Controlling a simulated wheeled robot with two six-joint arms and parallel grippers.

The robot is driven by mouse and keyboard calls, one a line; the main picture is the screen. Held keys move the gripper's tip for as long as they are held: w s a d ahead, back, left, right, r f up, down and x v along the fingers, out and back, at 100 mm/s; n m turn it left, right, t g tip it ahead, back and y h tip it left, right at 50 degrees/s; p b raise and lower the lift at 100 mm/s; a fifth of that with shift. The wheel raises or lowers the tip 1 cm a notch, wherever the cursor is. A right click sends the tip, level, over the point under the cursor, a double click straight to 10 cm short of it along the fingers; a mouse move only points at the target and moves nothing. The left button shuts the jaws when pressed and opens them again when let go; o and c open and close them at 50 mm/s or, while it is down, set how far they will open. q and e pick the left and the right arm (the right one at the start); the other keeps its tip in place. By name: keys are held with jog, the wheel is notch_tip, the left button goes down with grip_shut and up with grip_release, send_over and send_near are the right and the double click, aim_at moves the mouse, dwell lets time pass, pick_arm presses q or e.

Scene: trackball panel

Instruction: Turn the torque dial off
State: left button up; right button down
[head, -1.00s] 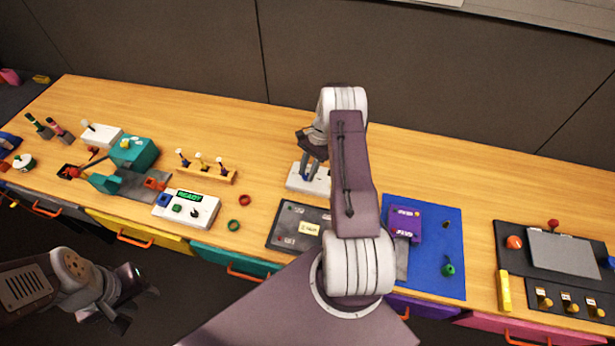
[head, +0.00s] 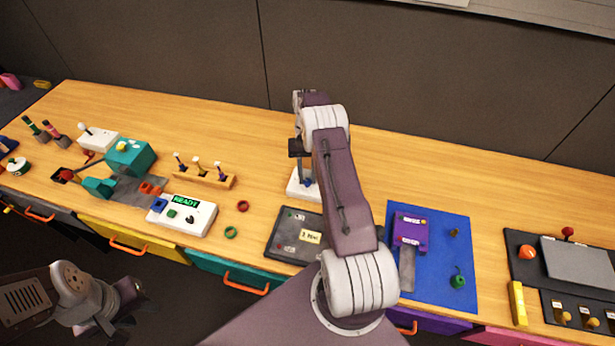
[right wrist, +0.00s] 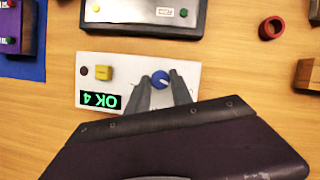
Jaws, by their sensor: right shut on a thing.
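The torque dial is a round blue knob (right wrist: 161,79) with a pale pointer mark. It sits on a white panel (right wrist: 190,102), with a yellow block (right wrist: 103,72) and a green display reading "OK 4", upside down in the right wrist view. In the head view the white panel (head: 293,187) is at the middle of the bench, partly hidden by my right arm. My right gripper (right wrist: 161,76) points down at the panel, its two fingers shut on the blue dial. It also shows in the head view (head: 304,172). My left gripper (head: 135,291) hangs off the bench's front; its jaws are unclear.
A dark panel (head: 287,222) with a label lies in front of the white panel. A blue mat (head: 430,278) with a purple device is right of my arm. A rack of several pegs (head: 205,179) and a READY box (head: 182,216) are to the left.

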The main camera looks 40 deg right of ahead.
jog(key=shift+w+n, duration=0.1)
jog(key=shift+n, duration=0.4)
dwell(0.3)
pick_arm(q)
jog(key=shift+f, duration=0.1)
pick_arm(e)
jog(key=c, duration=1.1)
grip_release()
jog(key=shift+c, duration=0.2)
